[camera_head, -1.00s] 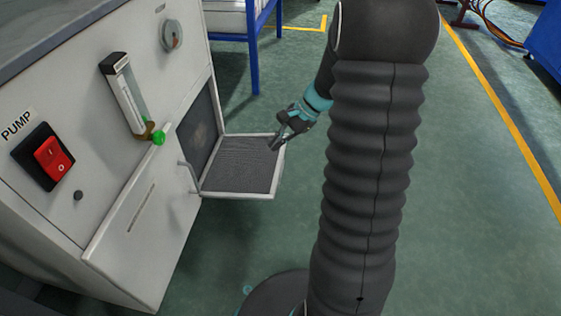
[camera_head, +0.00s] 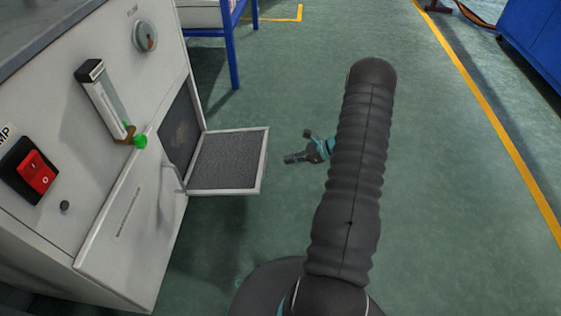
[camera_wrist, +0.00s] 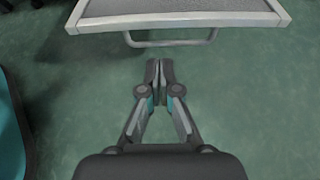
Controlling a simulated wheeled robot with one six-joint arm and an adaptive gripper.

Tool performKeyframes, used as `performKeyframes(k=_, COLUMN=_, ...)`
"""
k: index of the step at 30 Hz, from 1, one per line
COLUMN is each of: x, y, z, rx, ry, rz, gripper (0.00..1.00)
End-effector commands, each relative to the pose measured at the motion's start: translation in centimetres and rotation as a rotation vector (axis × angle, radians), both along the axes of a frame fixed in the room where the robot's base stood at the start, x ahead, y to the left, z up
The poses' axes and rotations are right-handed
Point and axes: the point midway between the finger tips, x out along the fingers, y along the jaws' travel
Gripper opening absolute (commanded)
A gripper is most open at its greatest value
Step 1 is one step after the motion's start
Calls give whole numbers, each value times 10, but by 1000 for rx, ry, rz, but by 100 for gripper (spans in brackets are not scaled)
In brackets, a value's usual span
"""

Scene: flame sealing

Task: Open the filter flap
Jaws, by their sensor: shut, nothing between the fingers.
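The filter flap (camera_head: 228,161) stands swung out from the white machine cabinet, its grey mesh face in a pale frame. The dark square opening (camera_head: 180,135) behind it is uncovered. In the wrist view the flap's frame (camera_wrist: 180,21) crosses the top, with a bar-shaped handle (camera_wrist: 172,43) below it. My gripper (camera_head: 287,159) is right of the flap, apart from it, over the floor. In the wrist view my gripper's fingertips (camera_wrist: 159,66) are together, empty, a little short of the handle.
The cabinet carries a red switch (camera_head: 36,171), a flow meter (camera_head: 106,104) with a green knob (camera_head: 140,142), and a round gauge (camera_head: 145,36). A blue-legged rack (camera_head: 232,50) stands behind. The green floor to the right is clear up to a yellow line.

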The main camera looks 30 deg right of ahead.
Motion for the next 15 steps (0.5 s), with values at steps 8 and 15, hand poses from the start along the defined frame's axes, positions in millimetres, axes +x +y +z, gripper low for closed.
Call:
performKeyframes(k=8, x=22, y=34, z=-23, rx=0, ry=1, rz=5, gripper=0)
performKeyframes(k=15, x=38, y=58, z=-39, rx=-1, ry=0, rz=5, gripper=0)
